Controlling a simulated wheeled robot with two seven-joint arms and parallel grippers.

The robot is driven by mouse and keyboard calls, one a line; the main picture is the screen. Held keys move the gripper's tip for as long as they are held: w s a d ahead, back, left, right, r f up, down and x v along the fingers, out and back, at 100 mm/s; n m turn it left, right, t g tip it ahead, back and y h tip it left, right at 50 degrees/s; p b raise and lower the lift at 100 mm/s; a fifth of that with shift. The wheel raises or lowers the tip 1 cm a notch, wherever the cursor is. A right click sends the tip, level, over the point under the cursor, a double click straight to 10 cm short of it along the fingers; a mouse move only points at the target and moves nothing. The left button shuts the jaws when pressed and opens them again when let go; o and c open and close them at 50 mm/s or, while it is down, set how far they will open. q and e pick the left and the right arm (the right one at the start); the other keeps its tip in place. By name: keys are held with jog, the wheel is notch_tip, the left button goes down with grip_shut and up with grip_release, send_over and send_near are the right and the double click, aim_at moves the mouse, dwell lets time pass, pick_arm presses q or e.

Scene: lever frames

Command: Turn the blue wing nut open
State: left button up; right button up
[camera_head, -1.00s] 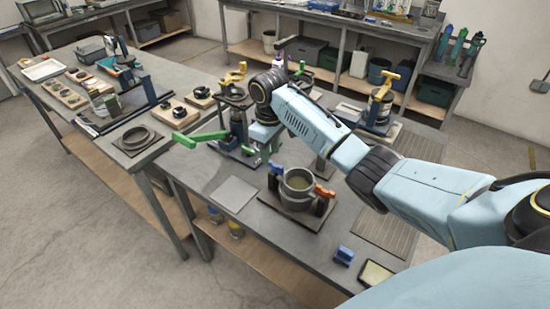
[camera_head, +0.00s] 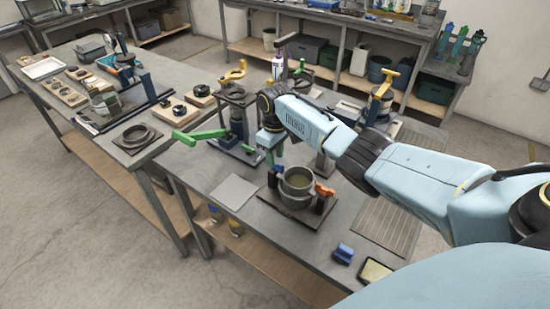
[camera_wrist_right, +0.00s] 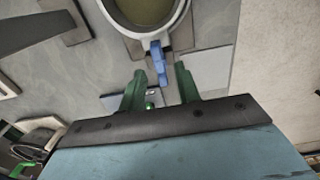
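The blue wing nut (camera_wrist_right: 158,62) sticks out from the side of a round grey pot (camera_wrist_right: 140,28) in the right wrist view. In the head view the blue wing nut (camera_head: 277,171) is small, at the left side of the pot (camera_head: 297,190). My right gripper (camera_wrist_right: 161,74) has two green fingers standing apart, with the end of the wing nut near the gap between their tips. No contact shows. In the head view my right gripper (camera_head: 273,153) hangs just behind and left of the pot, partly hidden by its own wrist. My left gripper is not in view.
An orange wing nut (camera_head: 325,190) sits on the pot's right side. A green lever (camera_head: 199,136) on a stand is left of my right gripper. A grey plate (camera_head: 234,191) lies left of the pot. A blue block (camera_head: 343,253) lies near the table's front edge.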

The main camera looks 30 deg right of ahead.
jog(key=shift+f, duration=0.75)
grip_shut()
